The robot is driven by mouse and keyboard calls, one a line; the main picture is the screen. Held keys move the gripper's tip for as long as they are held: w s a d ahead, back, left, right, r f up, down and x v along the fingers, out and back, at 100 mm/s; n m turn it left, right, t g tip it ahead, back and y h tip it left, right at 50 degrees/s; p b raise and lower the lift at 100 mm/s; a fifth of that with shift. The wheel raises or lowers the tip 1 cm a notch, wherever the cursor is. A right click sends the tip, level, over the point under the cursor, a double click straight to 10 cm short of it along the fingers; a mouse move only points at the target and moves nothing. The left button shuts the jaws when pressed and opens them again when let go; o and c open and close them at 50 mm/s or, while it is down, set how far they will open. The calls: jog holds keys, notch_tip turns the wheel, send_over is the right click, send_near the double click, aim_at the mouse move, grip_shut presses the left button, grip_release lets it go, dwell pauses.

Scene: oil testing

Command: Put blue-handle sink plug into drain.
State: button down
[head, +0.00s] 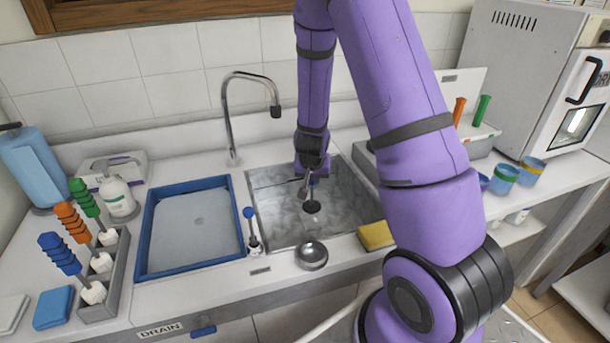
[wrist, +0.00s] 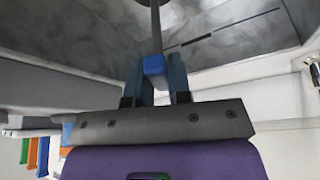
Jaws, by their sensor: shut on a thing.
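My gripper (head: 311,178) reaches down into the sink (head: 268,200). In the wrist view, my gripper (wrist: 156,76) is shut on a blue handle (wrist: 154,64) with a grey shaft beyond it. This is the blue-handle sink plug; its dark and pale lower end (head: 312,207) shows below the gripper in the head view, inside the sink outline. I cannot tell whether the plug touches the sink floor. The drain opening is not distinguishable, and the plug or arm may hide it.
A blue-rimmed tray (head: 143,232) lies left of the sink, with a blue-knobbed upright piece (head: 249,214) between them. A metal bowl (head: 311,256) and yellow sponge (head: 375,236) sit at the front edge. The faucet (head: 229,115) stands behind. My arm covers the sink's right side.

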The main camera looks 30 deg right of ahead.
aim_at(312, 196)
jog(key=shift+f, duration=3.8)
jog(key=c, duration=1)
grip_release()
jog(key=shift+r, duration=0.1)
jog(key=v, duration=1)
jog(key=shift+s+a+r, duration=0.1)
jog(key=shift+s+r, duration=0.1)
jog(key=shift+r, duration=0.05)
